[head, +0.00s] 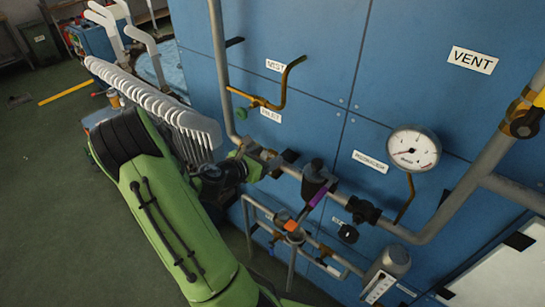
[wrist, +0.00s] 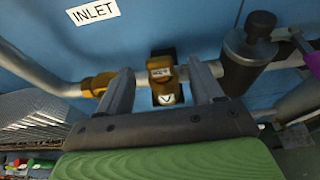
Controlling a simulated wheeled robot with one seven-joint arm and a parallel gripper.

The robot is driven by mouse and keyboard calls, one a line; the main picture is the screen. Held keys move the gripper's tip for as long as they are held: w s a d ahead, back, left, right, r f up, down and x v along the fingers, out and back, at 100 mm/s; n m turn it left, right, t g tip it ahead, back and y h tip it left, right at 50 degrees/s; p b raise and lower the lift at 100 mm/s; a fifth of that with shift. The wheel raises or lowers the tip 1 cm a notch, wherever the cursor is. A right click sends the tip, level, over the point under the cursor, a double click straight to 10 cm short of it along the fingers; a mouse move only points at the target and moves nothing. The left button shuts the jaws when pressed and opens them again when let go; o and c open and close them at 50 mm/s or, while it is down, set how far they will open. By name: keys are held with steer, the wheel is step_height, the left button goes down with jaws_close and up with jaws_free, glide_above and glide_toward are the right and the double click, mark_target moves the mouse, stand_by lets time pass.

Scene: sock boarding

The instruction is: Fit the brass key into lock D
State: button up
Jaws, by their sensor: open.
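I can make out no brass key and no lock marked D in either view. My gripper (wrist: 161,68) is open in the wrist view, with its two fingers on either side of a brass-coloured valve fitting (wrist: 165,92) on a grey pipe.
A blue panel (head: 320,60) carries pipes, a bent brass-coloured lever (head: 285,88), a round gauge (head: 413,148) and a VENT label (head: 472,60). A lower pipe run (head: 290,238) stands below. A rack of pale curved pieces (head: 150,95) is close to my arm.

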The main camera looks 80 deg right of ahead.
mark_target(271, 153)
steer(key=x, duration=0.4)
steer(key=shift+d, duration=0.1)
steer(key=shift+c, duration=1)
steer(key=c, duration=0.7)
steer(key=shift+c, duration=1)
steer(key=shift+r, duration=0.15)
